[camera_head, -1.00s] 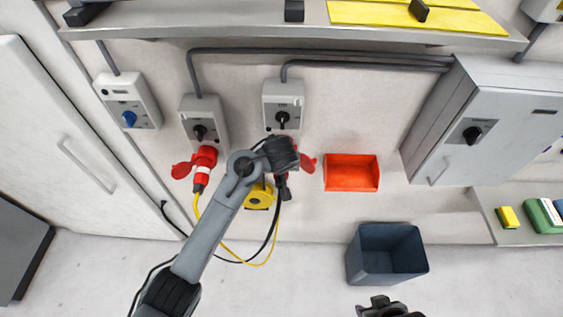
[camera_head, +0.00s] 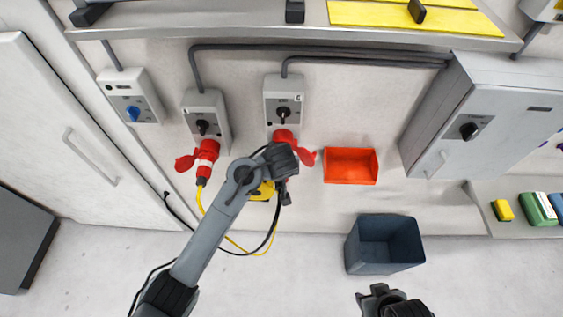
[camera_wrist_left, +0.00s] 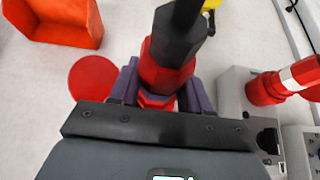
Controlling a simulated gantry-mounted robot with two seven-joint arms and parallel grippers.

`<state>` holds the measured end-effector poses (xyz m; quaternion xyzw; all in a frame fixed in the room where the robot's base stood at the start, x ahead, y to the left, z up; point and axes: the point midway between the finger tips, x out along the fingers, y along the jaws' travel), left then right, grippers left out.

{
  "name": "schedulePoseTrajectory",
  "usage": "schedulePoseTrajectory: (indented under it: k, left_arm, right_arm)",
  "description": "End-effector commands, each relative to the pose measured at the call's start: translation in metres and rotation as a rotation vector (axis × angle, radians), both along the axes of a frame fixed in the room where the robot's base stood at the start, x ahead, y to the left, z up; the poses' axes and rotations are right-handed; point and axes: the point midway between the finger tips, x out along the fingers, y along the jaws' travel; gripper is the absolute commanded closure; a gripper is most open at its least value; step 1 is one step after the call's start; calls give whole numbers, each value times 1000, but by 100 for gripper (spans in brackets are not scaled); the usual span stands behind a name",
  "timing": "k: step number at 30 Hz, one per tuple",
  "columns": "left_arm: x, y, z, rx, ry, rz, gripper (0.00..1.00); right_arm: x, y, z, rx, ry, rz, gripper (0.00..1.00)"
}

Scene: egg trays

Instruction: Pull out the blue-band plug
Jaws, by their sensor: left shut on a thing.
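My left gripper (camera_head: 288,178) is in front of the wall below the right-hand socket box (camera_head: 283,95). In the left wrist view its fingers (camera_wrist_left: 160,92) are shut on a red plug with a black rear part (camera_wrist_left: 172,55). No blue band shows; the fingers and wrist hide part of the plug. The red socket (camera_head: 284,135) of that box shows above my wrist, with its round red lid (camera_head: 306,156) open at its side. Whether plug and socket still touch is hidden. My right gripper (camera_head: 380,297) is at the bottom edge; its fingers are unclear.
Another red plug with a white band (camera_head: 206,172) sits in the left socket box (camera_head: 203,108). A black cable and a yellow cable hang below. An orange bin (camera_head: 350,179) is on the wall to the right, and a dark blue-grey bin (camera_head: 352,258) stands on the floor.

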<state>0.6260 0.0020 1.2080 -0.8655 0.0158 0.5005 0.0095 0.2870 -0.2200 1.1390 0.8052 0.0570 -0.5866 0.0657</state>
Motion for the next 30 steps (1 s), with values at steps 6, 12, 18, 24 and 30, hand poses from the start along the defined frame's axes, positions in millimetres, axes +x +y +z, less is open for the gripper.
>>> schedulePoseTrajectory:
  k: [6,12,18,24,30]
  left_arm:
    - [-6,0,2,0,-1,0,95]
    - [-13,0,1,-1,-1,0,95]
    - [-16,0,2,-1,-1,0,95]
    - [-17,0,1,-1,-1,0,95]
    - [-18,0,1,-1,-1,0,95]
  right_arm:
    - [0,0,6,0,0,0,57]
    - [0,1,11,3,-1,-2,57]
    - [0,2,13,8,-1,-5,57]
    - [0,2,14,11,0,-6,57]
    - [0,2,14,10,-1,-6,57]
